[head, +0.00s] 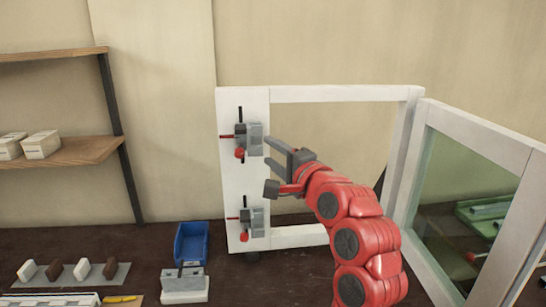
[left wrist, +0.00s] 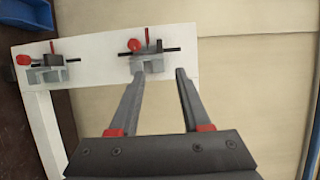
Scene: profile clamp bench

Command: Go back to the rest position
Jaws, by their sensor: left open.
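My left gripper (head: 270,151) is open and empty. It is just to the right of the upper clamp (head: 249,139) in the head view, with its fingers pointing toward it. In the left wrist view the open fingertips (left wrist: 160,76) lie near the same clamp (left wrist: 148,63); I cannot tell the exact gap. The lower clamp (head: 252,222) sits on the same white upright and shows at the left of the wrist view (left wrist: 47,69). Both clamps are grey with red knobs and rods. My right gripper is not in view.
The white frame (head: 340,94) stands upright on the dark bench, with a glazed sash (head: 480,142) angled out at right. A blue bin (head: 191,243), a grey-white block fixture (head: 184,285) and small brown and white pieces lie at left. A wooden shelf (head: 80,152) holds boxes.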

